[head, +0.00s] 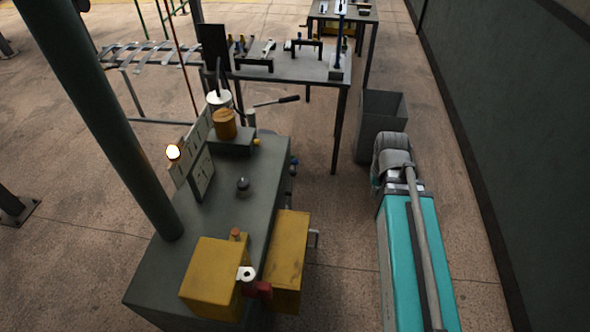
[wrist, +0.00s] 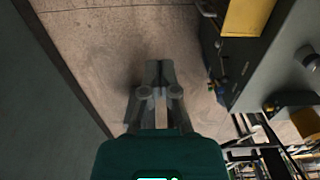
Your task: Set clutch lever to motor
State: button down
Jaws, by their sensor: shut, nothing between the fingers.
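A dark grey machine bench (head: 235,220) stands left of centre in the head view. A lever with a black grip (head: 288,100) sticks out to the right at its far end; I cannot tell for sure that it is the clutch lever. A short black knob (head: 242,183) stands on the bench top. No motor label is readable. My gripper (wrist: 158,70) shows in the wrist view, shut and empty, over bare floor, apart from the machine. The machine's side (wrist: 240,60) is to its right there.
Yellow boxes (head: 215,277) sit at the bench's near end. A lit lamp (head: 173,152) is on its left. A worktable (head: 300,68) and grey bin (head: 382,115) stand behind.

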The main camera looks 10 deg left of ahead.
jog(key=w+a+f+b, duration=0.8)
jog(key=w+a, duration=0.1)
jog(key=w, duration=0.4)
jog(key=w+a+f+n+b, duration=0.1)
jog(key=w+a+f+b, duration=0.8)
jog(key=w, duration=0.4)
jog(key=w+a+f+b, duration=0.8)
jog(key=w+a+f, duration=0.1)
jog(key=w, duration=0.4)
jog(key=shift+w+a+f+t+y+b, duration=0.25)
jog(key=shift+a+t+y+b, duration=0.1)
jog(key=shift+a, duration=0.35)
jog(key=shift+s+f, duration=0.1)
jog(key=shift+f, duration=0.1)
notch_tip(320, 180, down, 10)
jog(key=b, duration=1)
jog(key=shift+w+a+r, duration=0.2)
jog(key=shift+w+r, duration=0.05)
